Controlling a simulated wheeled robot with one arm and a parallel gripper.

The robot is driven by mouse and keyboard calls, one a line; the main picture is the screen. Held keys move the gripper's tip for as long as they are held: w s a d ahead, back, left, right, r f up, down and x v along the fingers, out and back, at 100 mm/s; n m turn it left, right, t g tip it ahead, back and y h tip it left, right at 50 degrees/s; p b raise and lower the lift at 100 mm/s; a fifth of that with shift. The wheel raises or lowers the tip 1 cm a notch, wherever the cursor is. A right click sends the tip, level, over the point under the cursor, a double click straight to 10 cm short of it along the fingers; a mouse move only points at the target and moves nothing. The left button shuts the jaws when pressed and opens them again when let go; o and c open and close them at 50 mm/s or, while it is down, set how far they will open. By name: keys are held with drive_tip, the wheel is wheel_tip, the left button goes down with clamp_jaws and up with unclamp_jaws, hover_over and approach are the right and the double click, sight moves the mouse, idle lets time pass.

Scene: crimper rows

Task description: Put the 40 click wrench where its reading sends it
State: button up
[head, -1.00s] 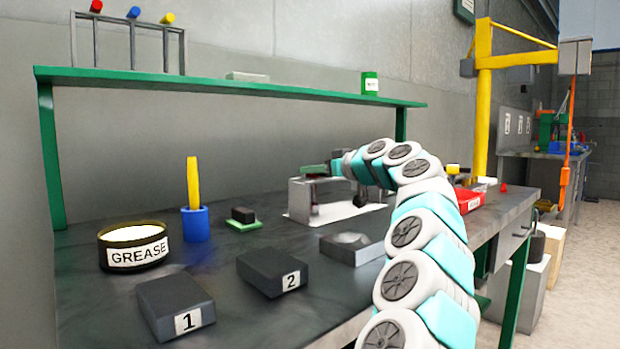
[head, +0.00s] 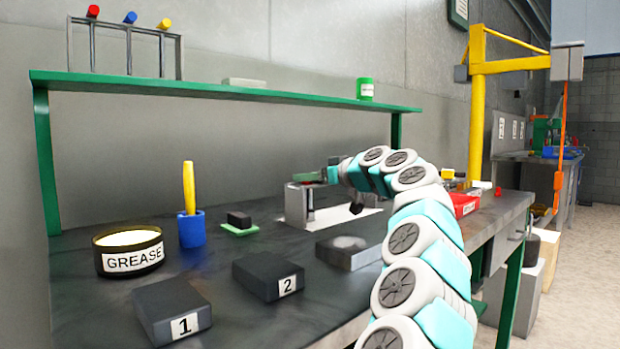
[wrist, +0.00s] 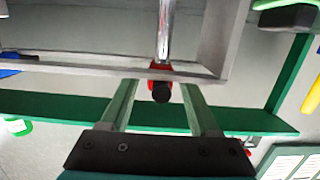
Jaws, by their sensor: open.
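My gripper (head: 322,178) is at a grey metal stand (head: 297,205) at the back of the bench. In the wrist view my gripper (wrist: 160,88) is open. A chrome shaft (wrist: 164,35) with a red and black end (wrist: 161,82) shows between and just beyond the fingers, in front of a grey metal frame (wrist: 212,45). I cannot tell whether this is the 40 click wrench; no reading is legible. Two dark blocks labelled 1 (head: 170,305) and 2 (head: 265,275) lie at the bench front.
A grease tin (head: 130,262), a blue holder (head: 192,230) with a yellow-handled tool (head: 188,188), a dark block on a green pad (head: 240,229) and a grey block (head: 347,252) stand on the bench. A green shelf (head: 230,90) runs above; a red bin (head: 465,204) is right.

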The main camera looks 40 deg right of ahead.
drive_tip(key=s+r+b, duration=0.1)
drive_tip(key=s, duration=1)
drive_tip(key=shift+s+d+r, duration=0.3)
drive_tip(key=shift+d+r, duration=0.1)
drive_tip(key=shift+d, duration=0.05)
